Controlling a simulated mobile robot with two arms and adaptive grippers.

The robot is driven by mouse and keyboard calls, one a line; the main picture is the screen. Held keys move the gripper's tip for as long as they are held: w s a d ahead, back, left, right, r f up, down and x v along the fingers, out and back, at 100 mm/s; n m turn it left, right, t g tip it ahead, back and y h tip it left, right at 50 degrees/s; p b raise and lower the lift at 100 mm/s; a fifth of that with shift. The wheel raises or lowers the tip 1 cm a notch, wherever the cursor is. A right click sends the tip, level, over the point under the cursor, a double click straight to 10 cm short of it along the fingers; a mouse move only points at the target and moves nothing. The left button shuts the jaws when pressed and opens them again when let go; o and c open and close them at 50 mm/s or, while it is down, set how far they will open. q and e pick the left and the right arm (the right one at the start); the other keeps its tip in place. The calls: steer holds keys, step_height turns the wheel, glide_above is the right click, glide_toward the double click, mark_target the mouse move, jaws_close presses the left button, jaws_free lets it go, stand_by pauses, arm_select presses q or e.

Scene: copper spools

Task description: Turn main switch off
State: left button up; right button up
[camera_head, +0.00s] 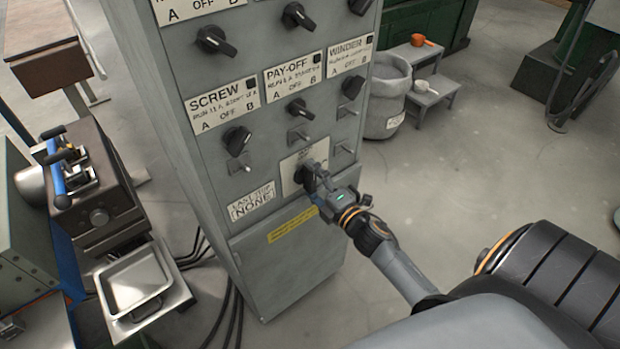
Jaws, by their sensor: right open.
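A grey control cabinet (262,158) stands in the middle of the view, with several black rotary knobs and white labels on its front. A black switch knob (304,174) sits on a pale plate (290,181) low on the panel, right of the "LAST STOP NONE" label (251,201). It seems to be the main switch, but the plate's writing is too small and partly covered. My right gripper (313,178) is open with its fingertips at this knob, partly hiding it. I cannot tell whether the fingers touch it or how the knob is turned. My left gripper is not in view.
A machine with a blue-handled lever (57,175) and a metal tray (134,281) stand left of the cabinet. A grey bin (386,97) and small step stools (433,92) stand behind right. The floor at right is mostly clear.

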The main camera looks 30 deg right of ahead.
steer(key=s, duration=1.2)
steer(key=shift+d, duration=0.4)
steer(key=shift+w, duration=0.1)
